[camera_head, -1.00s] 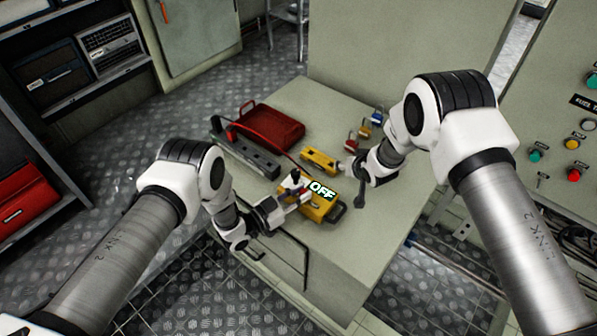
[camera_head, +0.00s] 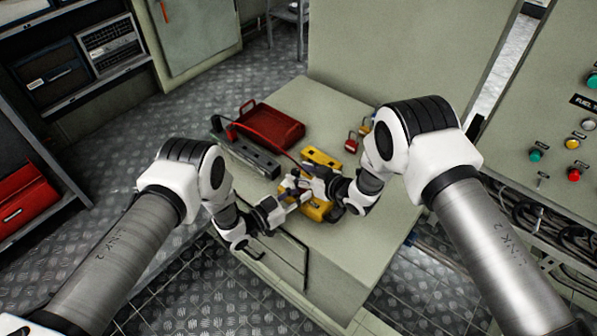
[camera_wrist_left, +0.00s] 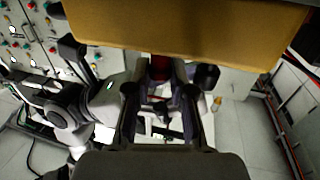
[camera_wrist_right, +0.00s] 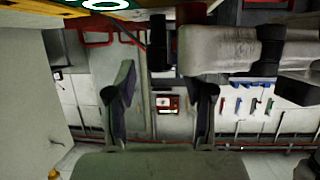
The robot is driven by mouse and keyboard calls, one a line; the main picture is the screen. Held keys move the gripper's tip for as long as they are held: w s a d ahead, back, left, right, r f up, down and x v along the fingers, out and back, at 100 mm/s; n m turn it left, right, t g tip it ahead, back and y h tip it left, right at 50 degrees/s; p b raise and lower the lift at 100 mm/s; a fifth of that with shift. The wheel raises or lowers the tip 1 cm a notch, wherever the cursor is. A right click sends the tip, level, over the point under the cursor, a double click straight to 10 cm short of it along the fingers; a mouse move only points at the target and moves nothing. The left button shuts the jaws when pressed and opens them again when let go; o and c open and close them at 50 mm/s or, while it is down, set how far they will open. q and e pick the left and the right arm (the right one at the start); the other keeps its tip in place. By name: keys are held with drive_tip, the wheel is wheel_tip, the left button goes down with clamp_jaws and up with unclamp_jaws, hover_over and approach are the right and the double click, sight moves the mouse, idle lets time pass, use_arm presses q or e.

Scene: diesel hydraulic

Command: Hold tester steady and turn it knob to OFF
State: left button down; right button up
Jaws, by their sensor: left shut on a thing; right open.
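The yellow tester (camera_head: 317,208) sits on the grey cabinet top, partly hidden by my grippers. Its yellow body fills the top of the left wrist view (camera_wrist_left: 190,25). My left gripper (camera_head: 296,199) is shut on the tester at its left side. My right gripper (camera_head: 308,184) is over the tester, open, with its fingers apart in the right wrist view (camera_wrist_right: 165,90). A yellow edge with part of a green-and-white label (camera_wrist_right: 105,4) shows at the top of that view. The knob is hidden in the head view.
A red case (camera_head: 270,127), a grey tool tray (camera_head: 245,155) and another yellow device (camera_head: 322,158) lie behind the tester. A red padlock (camera_head: 351,142) stands near my right arm. The cabinet's front right top (camera_head: 345,255) is clear.

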drive_tip(key=shift+w+a+f, duration=0.3)
drive_tip(key=shift+w+a, duration=0.15)
clamp_jaws()
drive_tip(key=shift+w+r+n+y, duration=0.1)
drive_tip(key=shift+n+y, duration=0.2)
drive_tip(key=n+g+y, duration=0.2)
drive_tip(key=n+g, duration=0.1)
drive_tip(key=g, duration=0.1)
drive_tip(key=shift+w+d, duration=0.1)
drive_tip(key=shift+w, duration=0.05)
drive_tip(key=shift+w+n+g+y, duration=0.1)
drive_tip(key=shift+n+g+y, duration=0.4)
drive_tip(key=shift+n+g, duration=1.4)
